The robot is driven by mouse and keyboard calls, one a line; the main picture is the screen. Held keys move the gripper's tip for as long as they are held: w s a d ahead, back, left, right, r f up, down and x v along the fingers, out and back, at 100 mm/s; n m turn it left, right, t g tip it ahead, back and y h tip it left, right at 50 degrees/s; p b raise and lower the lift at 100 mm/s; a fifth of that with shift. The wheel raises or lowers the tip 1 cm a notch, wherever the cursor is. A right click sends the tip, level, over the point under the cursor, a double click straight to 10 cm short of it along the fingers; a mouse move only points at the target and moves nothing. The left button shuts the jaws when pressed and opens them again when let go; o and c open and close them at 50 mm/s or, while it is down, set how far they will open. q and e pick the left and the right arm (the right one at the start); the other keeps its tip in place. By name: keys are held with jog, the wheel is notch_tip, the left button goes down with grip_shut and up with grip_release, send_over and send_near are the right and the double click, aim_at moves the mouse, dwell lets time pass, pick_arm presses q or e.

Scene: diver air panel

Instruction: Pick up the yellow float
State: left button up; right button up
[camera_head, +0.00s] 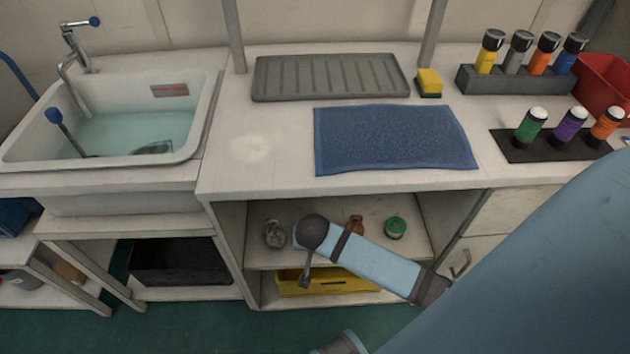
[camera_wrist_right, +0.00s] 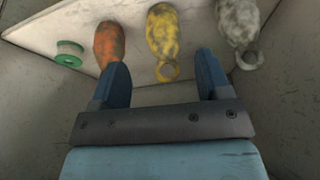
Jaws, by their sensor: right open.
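The yellow float (camera_wrist_right: 163,32) is in the right wrist view, a mottled yellow body with a ring at its near end. It lies on the shelf board, ahead of my right gripper (camera_wrist_right: 162,70). The gripper is open, with its two blue fingers spread and the float's ring roughly between the fingertips in the picture. I cannot tell whether the fingers reach around it. In the head view my right arm covers the yellow float. My left gripper is not in view.
An orange float (camera_wrist_right: 108,44) is close to the left finger and a grey float (camera_wrist_right: 238,30) near the right one. A green spool (camera_wrist_right: 69,54) sits farther left. The shelf (camera_head: 408,207) is enclosed by side panels and the counter (camera_head: 270,182) above.

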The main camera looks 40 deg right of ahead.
jog(key=w+d, duration=0.2)
jog(key=w+d+b, duration=0.1)
jog(key=w+d, duration=0.1)
jog(key=w, duration=0.1)
jog(key=shift+w+d, duration=0.1)
jog(key=shift+w, duration=0.1)
jog(key=b+x, duration=0.1)
jog(key=x, duration=0.4)
jog(key=shift+w+d+b, duration=0.2)
jog(key=shift+w+b, duration=0.1)
jog(key=shift+b, duration=0.1)
grip_shut()
